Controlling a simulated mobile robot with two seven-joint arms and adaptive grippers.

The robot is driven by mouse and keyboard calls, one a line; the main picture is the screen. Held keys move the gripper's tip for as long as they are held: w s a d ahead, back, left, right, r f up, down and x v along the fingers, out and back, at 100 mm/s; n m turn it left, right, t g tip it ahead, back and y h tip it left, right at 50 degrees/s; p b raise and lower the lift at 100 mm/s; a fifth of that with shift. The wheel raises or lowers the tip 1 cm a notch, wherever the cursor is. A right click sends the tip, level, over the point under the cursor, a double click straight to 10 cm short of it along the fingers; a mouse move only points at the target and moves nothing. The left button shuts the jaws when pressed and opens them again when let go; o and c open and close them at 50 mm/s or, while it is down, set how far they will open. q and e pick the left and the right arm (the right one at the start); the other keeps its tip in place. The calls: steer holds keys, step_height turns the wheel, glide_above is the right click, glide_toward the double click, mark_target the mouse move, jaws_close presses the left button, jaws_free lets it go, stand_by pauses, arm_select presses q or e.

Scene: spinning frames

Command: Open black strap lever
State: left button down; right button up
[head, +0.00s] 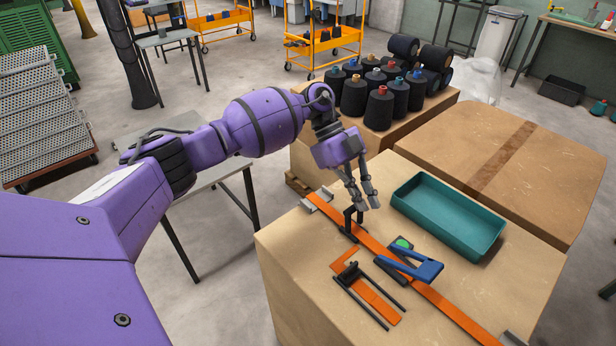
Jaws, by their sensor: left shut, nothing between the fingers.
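A long orange strap (438,300) runs diagonally across the top of a cardboard-brown box. A small black lever fitting (349,228) stands upright on the strap, just below my left gripper. My left gripper (366,206) comes down from the upper left with its fingers at the top of this fitting. It is shut with nothing held; whether it touches the fitting I cannot tell. A blue lever (414,268) on a black base sits further along the strap. A black frame-like buckle (351,271) lies with a shorter orange strap piece (378,301). My right gripper is out of view.
A teal tray (447,215) stands empty to the right of the strap. A grey metal bracket (318,199) sits at the strap's far end. Several black thread cones (379,108) stand on a box behind.

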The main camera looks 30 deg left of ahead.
arm_select(q)
steer(key=shift+w+a+f+h+b, duration=0.15)
steer(key=shift+w+a+h+b, duration=0.15)
steer(key=shift+a+h, duration=0.35)
steer(key=shift+w+a+g+h+b, duration=0.15)
steer(key=shift+a+g+h+b, duration=0.2)
steer(key=shift+a+h, duration=0.2)
steer(key=shift+w+a, duration=0.25)
steer(key=shift+a, duration=0.45)
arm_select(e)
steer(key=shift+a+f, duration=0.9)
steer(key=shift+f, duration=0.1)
